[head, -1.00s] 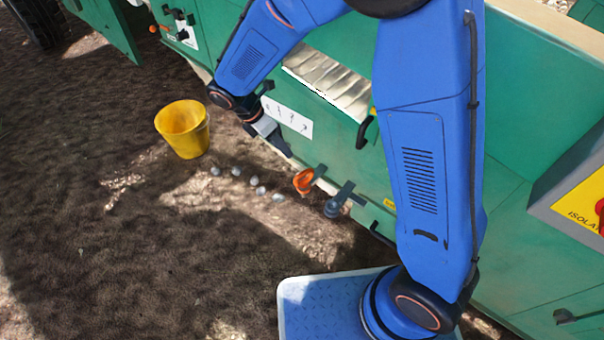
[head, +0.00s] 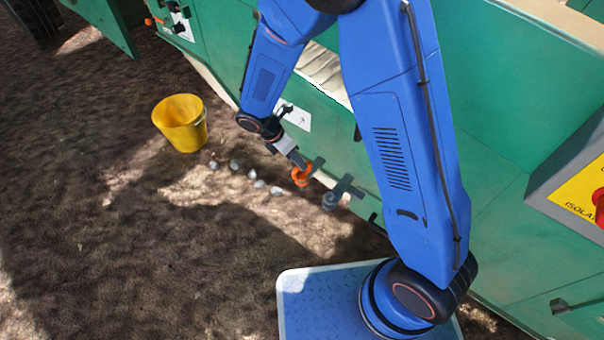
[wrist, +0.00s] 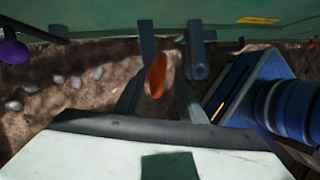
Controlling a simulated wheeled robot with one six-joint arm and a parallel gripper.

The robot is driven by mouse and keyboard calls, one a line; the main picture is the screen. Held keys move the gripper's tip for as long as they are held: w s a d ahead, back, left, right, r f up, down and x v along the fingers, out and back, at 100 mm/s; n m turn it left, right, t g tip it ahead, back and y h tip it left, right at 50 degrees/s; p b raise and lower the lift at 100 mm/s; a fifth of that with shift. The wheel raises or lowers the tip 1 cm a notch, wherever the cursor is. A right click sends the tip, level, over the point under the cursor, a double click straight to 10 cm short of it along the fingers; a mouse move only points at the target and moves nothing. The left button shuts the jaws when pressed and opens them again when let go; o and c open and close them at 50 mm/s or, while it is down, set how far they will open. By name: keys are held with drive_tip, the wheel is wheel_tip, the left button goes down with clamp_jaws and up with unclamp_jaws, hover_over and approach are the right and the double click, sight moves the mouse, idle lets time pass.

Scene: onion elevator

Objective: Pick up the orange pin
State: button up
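The orange pin (head: 302,177) sits at a dark bracket low on the green machine's side, above the ground. In the wrist view the orange pin (wrist: 156,75) stands just ahead of my gripper, in line with the gap between its fingers. My gripper (head: 296,160) points down at the pin from the upper left in the head view. In the wrist view my gripper (wrist: 158,97) is open, with one dark finger on each side of the gap. Whether either finger touches the pin cannot be told.
A grey pin (head: 332,199) on a similar bracket is close right of the orange one. A yellow bucket (head: 181,125) stands on the ground at the left. Several grey stones (head: 235,164) lie between. The green machine (head: 500,110) walls off the far side.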

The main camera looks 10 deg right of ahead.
drive_tip(key=x, duration=0.4)
drive_tip(key=shift+d+f, duration=0.15)
drive_tip(key=shift+f, duration=0.25)
clamp_jaws()
drive_tip(key=shift+r, duration=0.1)
wheel_tip(320, 180, up, 9)
drive_tip(key=shift+f, duration=0.1)
drive_tip(key=shift+r, duration=0.55)
